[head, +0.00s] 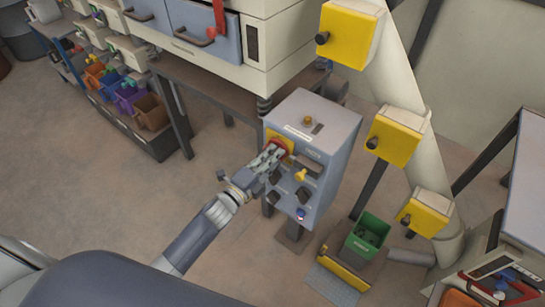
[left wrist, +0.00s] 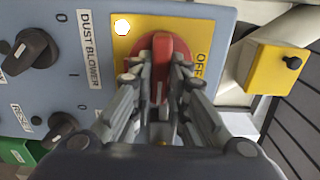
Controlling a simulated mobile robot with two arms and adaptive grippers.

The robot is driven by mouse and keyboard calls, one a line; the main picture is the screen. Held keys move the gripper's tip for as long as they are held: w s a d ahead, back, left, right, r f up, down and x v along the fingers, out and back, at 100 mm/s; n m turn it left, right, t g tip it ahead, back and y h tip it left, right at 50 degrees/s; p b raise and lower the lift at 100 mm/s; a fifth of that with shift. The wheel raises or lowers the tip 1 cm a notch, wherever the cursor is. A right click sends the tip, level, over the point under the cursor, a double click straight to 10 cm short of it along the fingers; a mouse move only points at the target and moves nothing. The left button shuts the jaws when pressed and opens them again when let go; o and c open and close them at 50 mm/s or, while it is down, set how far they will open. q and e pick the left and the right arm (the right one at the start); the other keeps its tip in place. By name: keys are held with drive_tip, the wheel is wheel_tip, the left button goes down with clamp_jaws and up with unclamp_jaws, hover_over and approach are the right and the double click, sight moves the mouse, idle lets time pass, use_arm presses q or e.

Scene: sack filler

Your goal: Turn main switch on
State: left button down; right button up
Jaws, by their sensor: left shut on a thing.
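The main switch is a red rotary handle (left wrist: 163,52) on a yellow plate (left wrist: 128,36) of the grey-blue control box (head: 322,125). My left gripper (head: 270,157) reaches the front of the box. In the left wrist view its fingers (left wrist: 161,85) are shut on the red handle, one on each side. In the head view the gripper partly covers the handle and plate. My right gripper is not in view.
Black knobs (left wrist: 30,52) sit beside the switch, one labelled "DUST BLOWER". Yellow boxes (head: 395,138) line a pale slanted pipe at the right.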

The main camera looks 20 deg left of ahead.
use_arm(q)
drive_tip(key=shift+f, duration=0.1)
idle(0.3)
drive_tip(key=c, duration=1.6)
unclamp_jaws()
drive_tip(key=shift+o, duration=0.2)
drive_tip(key=v, duration=1.2)
